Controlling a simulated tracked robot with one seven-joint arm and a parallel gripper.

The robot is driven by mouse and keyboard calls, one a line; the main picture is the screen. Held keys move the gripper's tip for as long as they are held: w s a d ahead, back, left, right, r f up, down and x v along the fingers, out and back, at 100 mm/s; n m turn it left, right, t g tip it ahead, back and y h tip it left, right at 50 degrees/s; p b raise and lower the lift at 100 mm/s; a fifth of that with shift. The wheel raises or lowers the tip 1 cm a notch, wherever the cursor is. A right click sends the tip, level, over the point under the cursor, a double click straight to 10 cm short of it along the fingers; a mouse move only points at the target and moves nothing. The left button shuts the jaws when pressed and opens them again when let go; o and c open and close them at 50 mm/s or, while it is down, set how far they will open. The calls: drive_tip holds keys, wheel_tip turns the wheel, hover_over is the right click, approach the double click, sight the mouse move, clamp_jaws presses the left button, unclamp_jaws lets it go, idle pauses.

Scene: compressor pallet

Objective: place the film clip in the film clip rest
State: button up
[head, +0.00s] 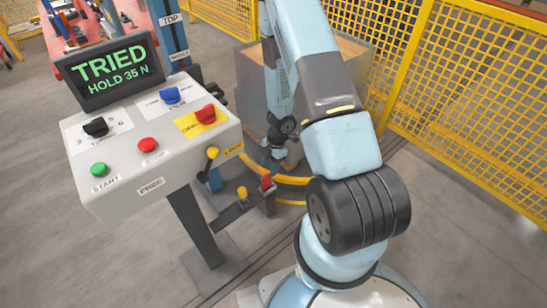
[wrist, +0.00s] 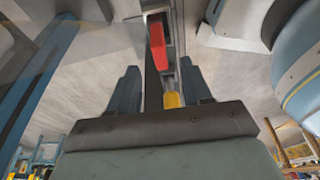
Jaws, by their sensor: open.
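A small red piece (head: 266,182), which looks like the film clip, stands in a dark bracket (head: 270,202) low beside the control panel's post. I cannot tell whether this bracket is the film clip rest. My gripper (head: 274,158) is just above the red piece in the head view, its fingers mostly hidden. In the wrist view my gripper (wrist: 160,72) has its two dark fingers spread apart. The red piece (wrist: 157,45) shows in the gap between them, with a yellow piece (wrist: 172,100) nearer. I see no grip on either.
The control panel (head: 150,145), with knobs and buttons, stands left of my arm; its screen (head: 116,72) reads "TRIED HOLD 35 N". A yellow knob (head: 242,193) is beside the bracket.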

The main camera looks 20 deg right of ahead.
drive_tip(key=w+d+r+m+t+h, duration=0.1)
drive_tip(key=w+r+t, duration=0.15)
drive_tip(key=r, duration=0.35)
drive_tip(key=w+d+r+m+t+h, duration=0.1)
drive_tip(key=w+d+r+m, duration=0.15)
drive_tip(key=r, duration=0.45)
drive_tip(key=w+r+m+t, duration=0.1)
drive_tip(key=w+r, duration=0.3)
drive_tip(key=r, duration=0.2)
drive_tip(key=s+d+r+m+t+h, duration=0.1)
drive_tip(key=d+r+m+h, duration=0.15)
drive_tip(key=r, duration=0.65)
drive_tip(key=s+d+r+m+t+h, duration=0.15)
drive_tip(key=r+m, duration=0.25)
drive_tip(key=r, duration=0.5)
drive_tip(key=s+a+r+m, duration=0.1)
drive_tip(key=s+r+m, duration=0.5)
drive_tip(key=s+r, duration=0.5)
drive_tip(key=s+a+r+m+y, duration=0.1)
drive_tip(key=s+a+r+m, duration=0.1)
drive_tip(key=s, duration=0.5)
drive_tip(key=s+a+r+m+y, duration=0.2)
drive_tip(key=s+a+r, duration=0.3)
drive_tip(key=s, duration=0.3)
drive_tip(key=shift+s+r+m, duration=0.2)
drive_tip(key=shift+r+m, duration=0.1)
drive_tip(key=shift+r, duration=0.1)
